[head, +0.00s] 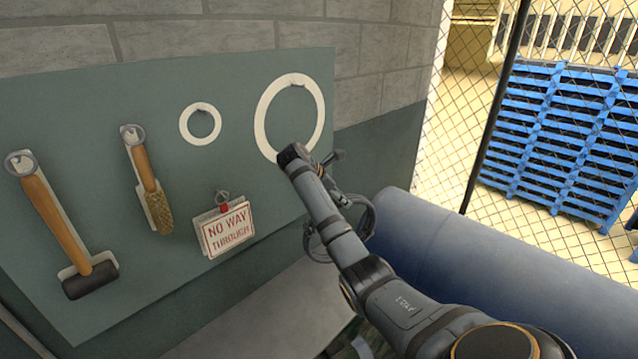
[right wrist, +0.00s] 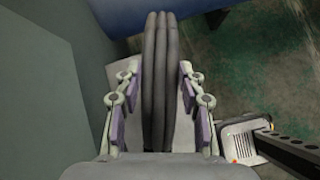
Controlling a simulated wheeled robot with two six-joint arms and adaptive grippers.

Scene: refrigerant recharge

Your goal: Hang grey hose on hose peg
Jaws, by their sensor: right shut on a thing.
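The grey hose is a coil of several loops, partly hidden behind my right arm in the head view (head: 370,218). In the right wrist view the hose (right wrist: 157,70) runs between the fingers. My right gripper (right wrist: 157,88) is shut on it; in the head view my own arm mostly hides that gripper. The hose is below and to the right of a large white ring outline (head: 261,120) on the board. A small peg (head: 296,85) shows at the top of that outline, with nothing hanging on it. My left gripper is not in view.
The green board (head: 95,110) also holds a hammer (head: 58,225), a brush (head: 150,185) and a "no way through" sign (head: 228,230). A smaller white ring outline (head: 186,123) is empty. A blue cylinder (head: 440,235) lies at right, before a mesh fence and blue pallets (head: 560,140).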

